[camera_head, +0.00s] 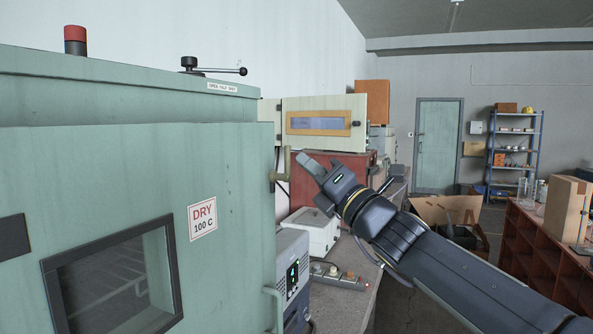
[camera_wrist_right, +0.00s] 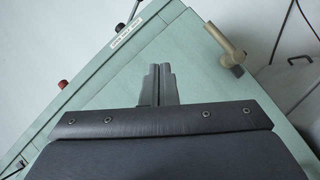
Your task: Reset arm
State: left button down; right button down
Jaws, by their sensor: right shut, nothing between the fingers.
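My right arm comes in from the lower right in the head view. My right gripper (camera_head: 307,163) is shut and empty, in front of the brass-coloured door handle of the green oven. The oven (camera_head: 150,180) fills the left side, with a window and a "DRY 100 C" label (camera_head: 203,216). The handle (camera_head: 281,167) is just left of the gripper in the head view. In the right wrist view the shut fingers (camera_wrist_right: 158,70) point toward the oven's green face, and the handle (camera_wrist_right: 226,45) lies to their right, apart from them. My left gripper is not in view.
A grey box with a display (camera_head: 292,272), a white box (camera_head: 312,230) and a power strip (camera_head: 340,278) sit on the bench right of the oven. A wooden shelf unit (camera_head: 545,250) stands at the right. Open cardboard boxes (camera_head: 445,212) lie on the floor behind my arm.

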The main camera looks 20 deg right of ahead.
jog(key=shift+s+d+f, duration=0.1)
jog(key=shift+s+d, duration=0.2)
jog(key=shift+s, duration=0.45)
jog(key=s+a+f+n+g+y, duration=0.1)
jog(key=s+a+f+n+g, duration=0.4)
jog(key=f+n, duration=0.45)
jog(key=s+a+f+n+g+y, duration=0.1)
jog(key=s+a+f+n+g, duration=0.2)
jog(key=s+f+n, duration=0.6)
jog(key=s+d+f+n+g+h, duration=0.1)
jog(key=s+f+n+g+h, duration=0.1)
jog(key=s+f+n, duration=0.2)
jog(key=s+d+f+n+g+h, duration=0.1)
jog(key=s+f+n+g+h, duration=0.1)
jog(key=s+f+n, duration=0.3)
jog(key=s+d+f+n+g+h, duration=0.1)
jog(key=s+f+n+g+h, duration=0.2)
jog(key=f+n, duration=0.8)
notch_tip(320, 180, down, 5)
jog(key=shift+s+d+r+g, duration=0.1)
jog(key=shift+s+d+g, duration=0.25)
jog(key=shift+s, duration=0.7)
jog(key=shift+a, duration=0.1)
